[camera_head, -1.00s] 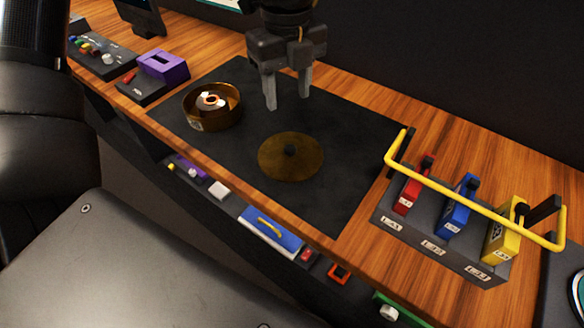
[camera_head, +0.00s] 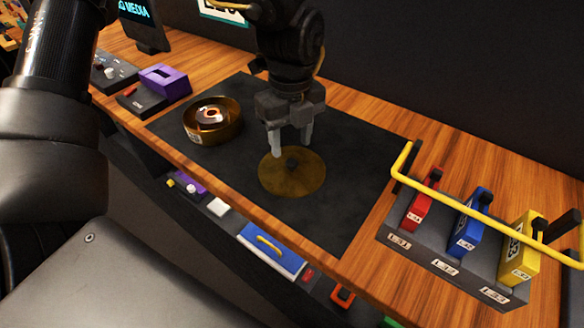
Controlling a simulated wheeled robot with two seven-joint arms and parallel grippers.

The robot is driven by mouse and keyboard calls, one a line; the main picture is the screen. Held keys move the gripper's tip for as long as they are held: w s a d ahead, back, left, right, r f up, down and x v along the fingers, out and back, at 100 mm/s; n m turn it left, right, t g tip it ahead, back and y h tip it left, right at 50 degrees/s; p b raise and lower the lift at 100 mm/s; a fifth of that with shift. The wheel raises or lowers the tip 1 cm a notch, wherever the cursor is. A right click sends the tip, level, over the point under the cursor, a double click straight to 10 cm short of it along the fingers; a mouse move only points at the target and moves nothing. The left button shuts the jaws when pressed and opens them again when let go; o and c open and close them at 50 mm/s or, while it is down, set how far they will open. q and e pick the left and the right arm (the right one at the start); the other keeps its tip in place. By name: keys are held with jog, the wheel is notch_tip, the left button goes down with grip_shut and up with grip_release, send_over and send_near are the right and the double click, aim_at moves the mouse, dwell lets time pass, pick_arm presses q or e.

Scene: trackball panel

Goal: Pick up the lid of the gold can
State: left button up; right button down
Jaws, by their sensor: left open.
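The lid (camera_head: 310,180) is a flat, round, dark gold disc with a small black knob at its centre. It lies on the black mat (camera_head: 345,215). The gold can (camera_head: 228,132) stands open to its left, with a round copper-and-white object inside. My left gripper (camera_head: 291,146) points down above the lid, its two fingers apart over the far side of the disc near the knob. It is open and holds nothing. I cannot tell whether the fingertips touch the lid. My right gripper is out of view.
A purple slotted block (camera_head: 165,80) stands left of the mat. A blue drawer-like panel (camera_head: 270,250) sits below the front edge. The mat's right part is clear.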

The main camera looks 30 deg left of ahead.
aim_at(292, 162)
pick_arm(q)
notch_tip(292, 162, down, 5)
jog(key=shift+r, duration=0.1)
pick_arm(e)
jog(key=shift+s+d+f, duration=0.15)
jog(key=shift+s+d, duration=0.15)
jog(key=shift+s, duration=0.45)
pick_arm(q)
jog(key=shift+c, duration=0.3)
jog(key=c, duration=1)
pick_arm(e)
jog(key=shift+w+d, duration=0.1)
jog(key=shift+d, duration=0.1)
